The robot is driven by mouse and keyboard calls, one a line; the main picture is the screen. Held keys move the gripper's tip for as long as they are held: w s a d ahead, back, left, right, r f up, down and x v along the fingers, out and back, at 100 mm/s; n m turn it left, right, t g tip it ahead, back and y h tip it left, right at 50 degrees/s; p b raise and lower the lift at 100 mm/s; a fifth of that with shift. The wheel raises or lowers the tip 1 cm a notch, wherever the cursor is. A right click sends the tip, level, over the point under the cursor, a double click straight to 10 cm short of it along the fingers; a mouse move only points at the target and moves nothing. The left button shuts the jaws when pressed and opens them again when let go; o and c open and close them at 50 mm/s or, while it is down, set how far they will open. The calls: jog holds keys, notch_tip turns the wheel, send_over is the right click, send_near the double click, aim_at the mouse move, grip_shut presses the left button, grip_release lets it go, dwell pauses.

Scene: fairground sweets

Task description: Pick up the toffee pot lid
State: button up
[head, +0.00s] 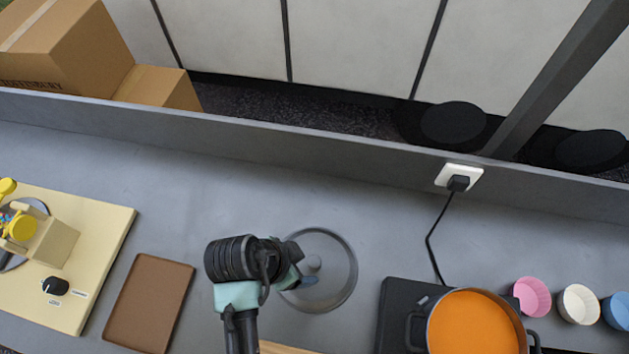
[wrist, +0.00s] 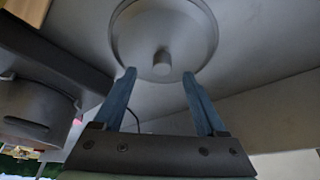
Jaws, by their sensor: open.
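The toffee pot lid (head: 338,288) is a round, greyish disc with a rim and a small central knob (head: 314,262), lying on the grey counter. In the wrist view the lid (wrist: 135,35) fills the upper middle, with its knob (wrist: 162,63) towards me. My gripper (wrist: 159,73) is open, with blue fingers to either side of the knob's line and nothing held. The knob appears at or just beyond the fingertips; I cannot tell the exact gap. In the head view my gripper (head: 304,281) is over the lid's left part and hides some of it.
The pot of orange toffee (head: 475,325) stands on a black hob (head: 393,305) at right, its cord running to a wall socket (head: 460,176). Pink, cream and blue cups stand beyond. A brown board (head: 150,303) and cream machine base (head: 105,240) are left. Counter behind the lid is clear.

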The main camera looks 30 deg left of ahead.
aim_at(313, 262)
jog(key=shift+w+p+x, duration=0.25)
jog(key=shift+p+x, duration=0.05)
jog(key=shift+x, duration=1.1)
jog(key=shift+w+p+x, duration=0.25)
jog(key=shift+x, duration=1.1)
jog(key=shift+r, duration=0.15)
jog(key=shift+c, duration=0.3)
grip_shut()
